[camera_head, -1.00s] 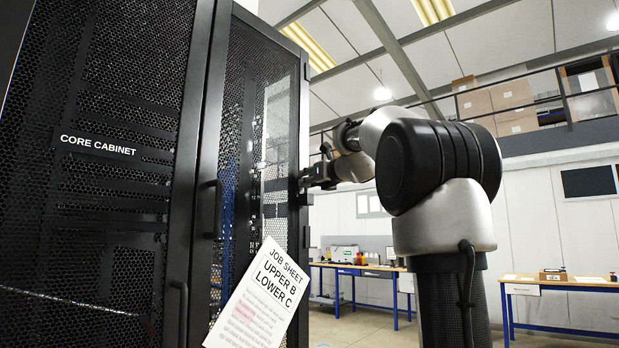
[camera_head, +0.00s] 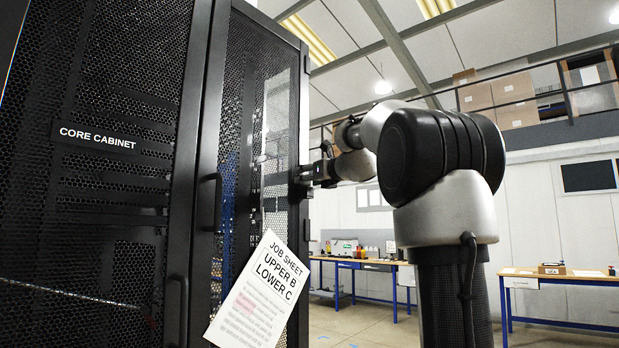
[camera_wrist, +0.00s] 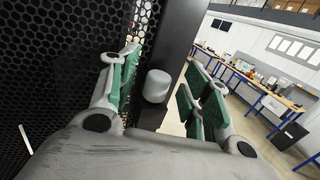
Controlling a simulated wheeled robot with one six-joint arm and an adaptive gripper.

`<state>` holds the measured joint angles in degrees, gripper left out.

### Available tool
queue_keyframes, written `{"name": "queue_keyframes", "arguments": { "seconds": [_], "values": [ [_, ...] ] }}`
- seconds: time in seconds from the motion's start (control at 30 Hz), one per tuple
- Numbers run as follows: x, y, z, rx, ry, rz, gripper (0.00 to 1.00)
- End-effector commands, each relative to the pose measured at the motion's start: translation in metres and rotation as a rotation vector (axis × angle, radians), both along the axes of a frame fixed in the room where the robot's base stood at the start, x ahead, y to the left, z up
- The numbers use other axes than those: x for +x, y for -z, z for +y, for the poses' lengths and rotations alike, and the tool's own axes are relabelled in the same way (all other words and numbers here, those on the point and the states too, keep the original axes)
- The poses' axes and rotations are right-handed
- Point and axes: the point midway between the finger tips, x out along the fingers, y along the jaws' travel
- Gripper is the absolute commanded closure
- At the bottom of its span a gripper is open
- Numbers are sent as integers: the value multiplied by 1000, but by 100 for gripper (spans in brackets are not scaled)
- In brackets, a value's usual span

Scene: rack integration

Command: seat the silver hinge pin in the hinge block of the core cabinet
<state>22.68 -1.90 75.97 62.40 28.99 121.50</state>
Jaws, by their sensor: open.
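The core cabinet (camera_head: 200,130) is a tall black mesh-door rack filling the left of the head view. My gripper (camera_head: 304,174) is at its right edge, at the end of my outstretched arm. In the wrist view my gripper (camera_wrist: 163,92) is open, with a green-padded finger on each side of the silver hinge pin (camera_wrist: 157,85). The pin's rounded grey top shows between the pads, apart from both. Below it is a dark part, likely the hinge block (camera_wrist: 152,117), beside the black cabinet post (camera_wrist: 181,50). How deep the pin sits is hidden.
A job sheet (camera_head: 262,290) reading "UPPER B, LOWER C" is in front of the cabinet door. Door handles (camera_head: 217,203) stick out from the front. Workbenches (camera_head: 370,265) stand well back on the right, with open floor before them.

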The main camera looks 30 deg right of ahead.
Motion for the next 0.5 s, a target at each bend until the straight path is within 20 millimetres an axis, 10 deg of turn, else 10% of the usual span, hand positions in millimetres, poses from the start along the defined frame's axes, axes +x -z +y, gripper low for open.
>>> {"name": "queue_keyframes", "arguments": {
  "seconds": [0.5],
  "values": [
    [-79,1,-5,-1,4,-1,52]
  ]
}}
